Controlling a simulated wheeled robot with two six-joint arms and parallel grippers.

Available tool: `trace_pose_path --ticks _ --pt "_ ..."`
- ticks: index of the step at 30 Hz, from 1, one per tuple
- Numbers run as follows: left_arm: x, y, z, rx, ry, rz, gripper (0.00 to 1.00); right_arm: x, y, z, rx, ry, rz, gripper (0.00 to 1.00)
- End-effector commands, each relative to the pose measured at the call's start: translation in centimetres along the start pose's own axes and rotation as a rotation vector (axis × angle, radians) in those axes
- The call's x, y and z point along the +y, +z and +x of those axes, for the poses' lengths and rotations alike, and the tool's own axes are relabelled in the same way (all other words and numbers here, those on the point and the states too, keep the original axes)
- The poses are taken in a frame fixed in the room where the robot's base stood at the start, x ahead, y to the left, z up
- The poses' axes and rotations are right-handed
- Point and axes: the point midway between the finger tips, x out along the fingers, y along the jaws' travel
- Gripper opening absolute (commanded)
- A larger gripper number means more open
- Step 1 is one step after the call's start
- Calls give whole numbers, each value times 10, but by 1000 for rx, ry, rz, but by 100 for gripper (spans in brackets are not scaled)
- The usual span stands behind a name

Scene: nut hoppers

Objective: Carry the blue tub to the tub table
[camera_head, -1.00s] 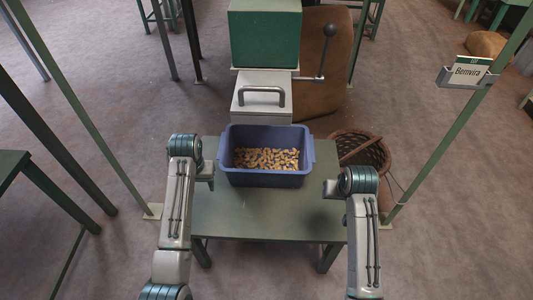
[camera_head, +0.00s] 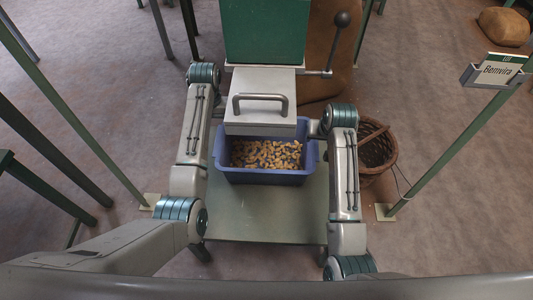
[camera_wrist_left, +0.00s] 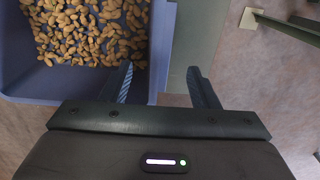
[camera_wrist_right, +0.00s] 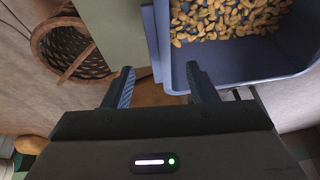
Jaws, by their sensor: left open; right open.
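The blue tub (camera_head: 265,178) holds many nuts (camera_head: 266,154) and stands on a small green table (camera_head: 265,222) below the hopper's chute. The chute hides its back edge in the head view. My left gripper (camera_wrist_left: 160,76) is open, with its fingers on either side of the line of the tub's side wall (camera_wrist_left: 160,45). My right gripper (camera_wrist_right: 160,76) is open too, its fingers on either side of the opposite wall (camera_wrist_right: 161,45). Whether the fingers reach down past the rim is unclear. In the head view, the fingertips are mostly hidden.
The green hopper (camera_head: 263,30) has a grey chute with a handle (camera_head: 262,104) and a lever (camera_head: 334,45) at its right. A wicker basket (camera_head: 377,152) stands on the floor right of the table. A post at right carries a "Bemvira" sign (camera_head: 497,70).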

Motion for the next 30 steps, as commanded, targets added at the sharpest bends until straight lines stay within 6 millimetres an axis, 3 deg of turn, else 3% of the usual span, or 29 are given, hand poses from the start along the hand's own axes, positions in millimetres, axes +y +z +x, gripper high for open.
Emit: trace_pose_path --ticks 9,15,28,30 --pt "0 1 58 -3 0 0 55 0 0 58 -3 0 0 52" --pt "0 0 82 -1 0 0 55 0 0 82 -1 0 0 52" --pt "0 0 91 1 0 0 55 0 0 90 0 0 0 52" --pt "0 0 91 1 0 0 43 0 0 90 0 0 0 40"
